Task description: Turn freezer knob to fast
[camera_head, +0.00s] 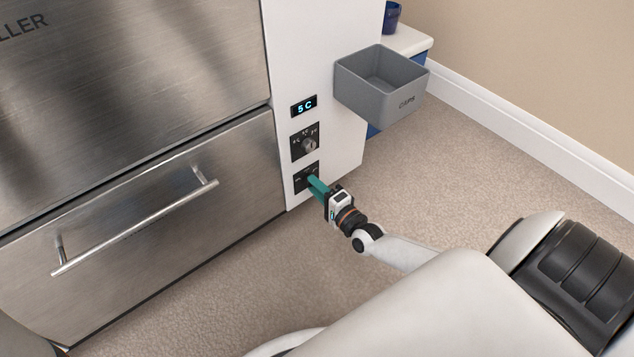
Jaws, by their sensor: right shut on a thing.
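The freezer knob's dark panel (301,184) is the lower of two dial panels on the white side strip of the steel fridge. My right gripper (314,183), with teal fingers, reaches to this panel from the lower right and is shut on the knob. The fingers cover most of the knob, so its pointer and most of its labels are hidden. Above it is another dial panel with a grey knob (309,145) and small labels. A display (304,106) above that reads 5 C. My left gripper is not in view.
A grey open bin (372,104) marked CAPS sticks out from the strip's right side, above my right gripper. A steel drawer with a bar handle (135,228) is at left. A white-topped blue unit stands behind the bin. Carpet (480,160) at right is clear.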

